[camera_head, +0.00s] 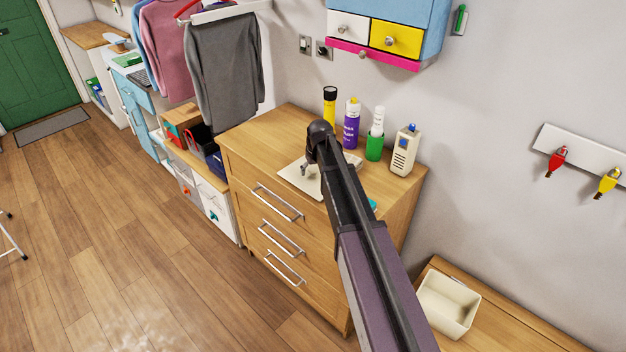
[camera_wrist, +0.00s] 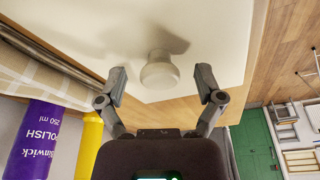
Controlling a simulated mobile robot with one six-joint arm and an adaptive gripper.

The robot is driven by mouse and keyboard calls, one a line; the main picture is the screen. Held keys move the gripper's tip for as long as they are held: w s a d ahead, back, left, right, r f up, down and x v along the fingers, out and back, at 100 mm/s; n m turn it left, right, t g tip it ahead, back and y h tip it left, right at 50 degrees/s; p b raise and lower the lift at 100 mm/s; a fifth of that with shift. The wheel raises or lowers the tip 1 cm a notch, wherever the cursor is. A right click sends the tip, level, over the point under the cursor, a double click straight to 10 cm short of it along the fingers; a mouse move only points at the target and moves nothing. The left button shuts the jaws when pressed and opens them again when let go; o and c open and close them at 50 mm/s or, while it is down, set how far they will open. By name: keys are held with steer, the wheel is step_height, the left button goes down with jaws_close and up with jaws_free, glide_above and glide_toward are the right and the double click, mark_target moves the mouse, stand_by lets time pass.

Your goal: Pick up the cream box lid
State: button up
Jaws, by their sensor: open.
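The cream box lid (camera_head: 296,180) lies on top of the wooden chest of drawers, partly hidden behind my arm. In the wrist view it is a pale flat panel (camera_wrist: 105,28) with a round cream knob (camera_wrist: 160,74). My gripper (camera_wrist: 161,84) is open, with one finger on each side of the knob. I see a gap between the knob and both fingers. In the head view my gripper (camera_head: 309,169) is small and partly covered by my arm, over the lid. The open cream box (camera_head: 447,305) stands on a lower wooden surface at the lower right.
A blue cabinet (camera_head: 395,25) hangs above. Clothes (camera_head: 222,80) hang at the left. The floor in front is clear.

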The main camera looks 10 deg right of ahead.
stand_by(0.5)
jaws_close()
